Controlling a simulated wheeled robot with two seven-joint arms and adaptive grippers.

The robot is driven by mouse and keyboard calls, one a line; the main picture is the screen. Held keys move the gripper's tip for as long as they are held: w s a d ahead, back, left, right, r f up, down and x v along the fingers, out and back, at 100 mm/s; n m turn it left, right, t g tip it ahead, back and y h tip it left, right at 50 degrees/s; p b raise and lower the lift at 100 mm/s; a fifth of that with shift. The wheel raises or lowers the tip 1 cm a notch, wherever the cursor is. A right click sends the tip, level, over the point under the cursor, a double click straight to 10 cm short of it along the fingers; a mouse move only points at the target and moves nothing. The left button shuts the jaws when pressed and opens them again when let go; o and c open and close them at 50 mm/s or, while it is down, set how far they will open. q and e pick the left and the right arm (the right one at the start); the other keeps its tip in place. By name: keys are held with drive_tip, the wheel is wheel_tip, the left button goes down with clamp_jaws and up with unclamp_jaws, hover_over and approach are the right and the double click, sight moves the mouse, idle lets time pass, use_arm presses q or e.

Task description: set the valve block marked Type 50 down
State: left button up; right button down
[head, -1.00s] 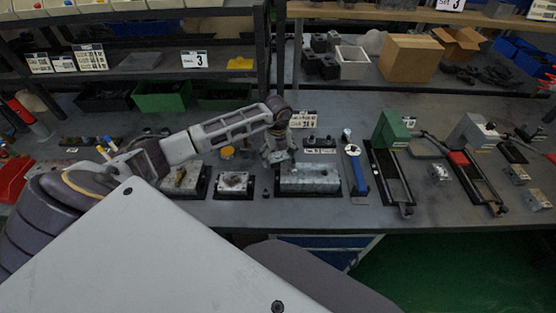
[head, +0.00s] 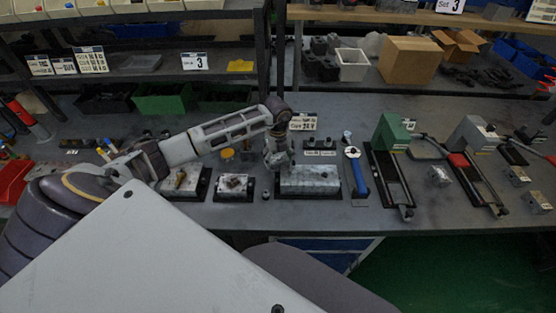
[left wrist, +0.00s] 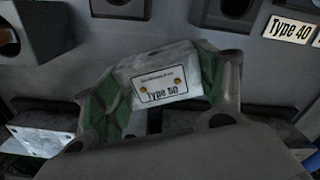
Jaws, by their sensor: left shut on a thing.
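My left gripper (head: 277,160) is over the bench, at the left end of a large silver block on a black base. In the left wrist view, the valve block (left wrist: 160,78), a grey metal block with a plate reading Type 50, sits between the two green-padded fingers of my left gripper (left wrist: 160,92), which is shut on it. In the head view the held block is not clearly distinguishable from the gripper. I cannot tell whether its underside touches anything. My right gripper is not in view.
A Type 40 label (left wrist: 289,28) stands near dark blocks with round holes (left wrist: 225,12). The large silver block (head: 312,179), a smaller block on a black base (head: 232,186) and a blue-handled tool (head: 356,172) lie close by.

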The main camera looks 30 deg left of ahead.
sight(278, 158)
use_arm(q)
wheel_tip(278, 158, up, 9)
drive_tip(key=shift+f+b, duration=0.1)
drive_tip(key=shift+b, duration=0.25)
drive_tip(key=shift+r, duration=0.55)
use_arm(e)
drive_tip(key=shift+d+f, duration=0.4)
use_arm(q)
drive_tip(key=shift+f, duration=0.1)
